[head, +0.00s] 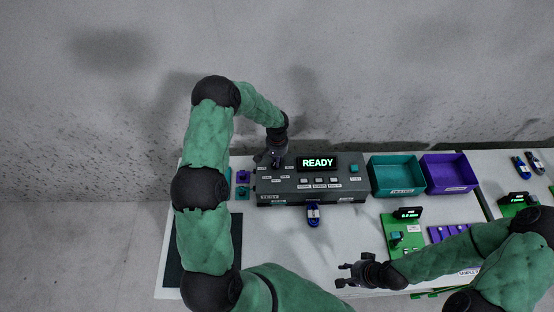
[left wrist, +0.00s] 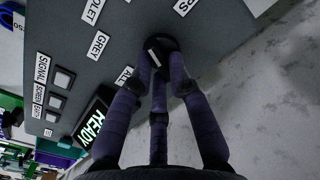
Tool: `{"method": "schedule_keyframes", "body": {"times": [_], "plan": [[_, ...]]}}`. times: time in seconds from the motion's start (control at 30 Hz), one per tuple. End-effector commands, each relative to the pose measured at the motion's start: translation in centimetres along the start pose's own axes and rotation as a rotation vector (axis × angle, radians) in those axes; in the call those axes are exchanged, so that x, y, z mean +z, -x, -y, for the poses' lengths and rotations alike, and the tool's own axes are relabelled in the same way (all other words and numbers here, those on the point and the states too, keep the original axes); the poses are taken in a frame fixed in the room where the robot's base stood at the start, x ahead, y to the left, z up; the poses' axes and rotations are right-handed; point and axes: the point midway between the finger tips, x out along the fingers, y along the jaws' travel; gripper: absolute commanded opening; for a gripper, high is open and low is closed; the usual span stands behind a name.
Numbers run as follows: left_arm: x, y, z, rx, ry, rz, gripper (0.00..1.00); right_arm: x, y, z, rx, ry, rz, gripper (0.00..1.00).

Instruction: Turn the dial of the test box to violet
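The grey test box (head: 300,184) stands at the back of the table, its screen (head: 317,163) lit with READY. My left gripper (head: 271,158) reaches down over the box's left part, and its arm covers some of that side. In the left wrist view its fingers (left wrist: 160,82) close around the black round dial (left wrist: 165,42), which has a white mark. VIOLET (left wrist: 93,10) and GREY (left wrist: 97,45) labels show beside the dial; other labels are partly hidden. I cannot tell which label the mark points at. My right gripper (head: 350,275) is open and empty above the table's front.
A green board (head: 400,235) with a small display lies near my right arm. A dark mat (head: 230,245) is at left.

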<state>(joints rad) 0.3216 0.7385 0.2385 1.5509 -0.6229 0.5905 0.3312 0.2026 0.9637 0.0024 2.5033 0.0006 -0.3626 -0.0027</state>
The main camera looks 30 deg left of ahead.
Motion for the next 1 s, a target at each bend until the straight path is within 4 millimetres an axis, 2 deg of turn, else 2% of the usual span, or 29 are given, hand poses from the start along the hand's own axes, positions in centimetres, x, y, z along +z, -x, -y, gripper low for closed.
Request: {"method": "schedule_keyframes", "body": {"times": [0.17, 0.6, 1.0], "plan": [[0.0, -0.2, 0.0, 0.0, 0.03, 0.0, 0.0, 0.0, -0.7, -0.2, 0.0, 0.0, 0.0, 0.4], [-0.2, -0.3, 0.2, -0.001, 0.351, -0.001, 0.0, -0.2, -5.0, -1.8, 0.0, 0.0, 0.0, 0.4], [-0.1, 0.0, 0.2, 0.0, 0.417, 0.001, 0.0, -0.2, -5.4, -1.9, 0.0, 0.0, 0.0, 0.4]]}}
